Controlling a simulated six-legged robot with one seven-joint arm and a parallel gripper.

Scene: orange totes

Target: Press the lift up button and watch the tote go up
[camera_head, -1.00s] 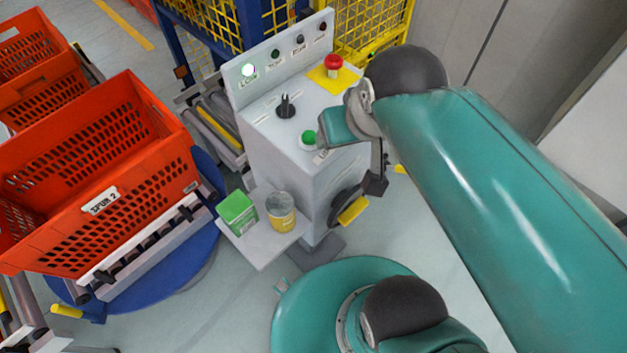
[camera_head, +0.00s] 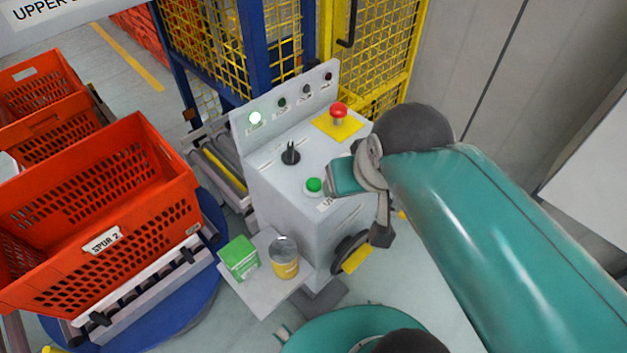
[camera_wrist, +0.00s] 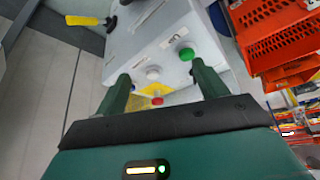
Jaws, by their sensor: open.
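The grey control console (camera_head: 280,190) stands in the middle of the head view. A green button (camera_head: 314,185) sits near the front edge of its top, with a partly hidden label starting with "U". My gripper (camera_head: 342,177) is just right of this button in the head view; its fingers are mostly hidden there. Contact with a button cannot be told. An orange tote (camera_head: 150,215) marked "SPUR 2" sits at left.
A red mushroom button (camera_head: 338,112) on a yellow plate and a black selector (camera_head: 290,152) are also on the console. A yellow mesh cage (camera_head: 375,60) stands behind.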

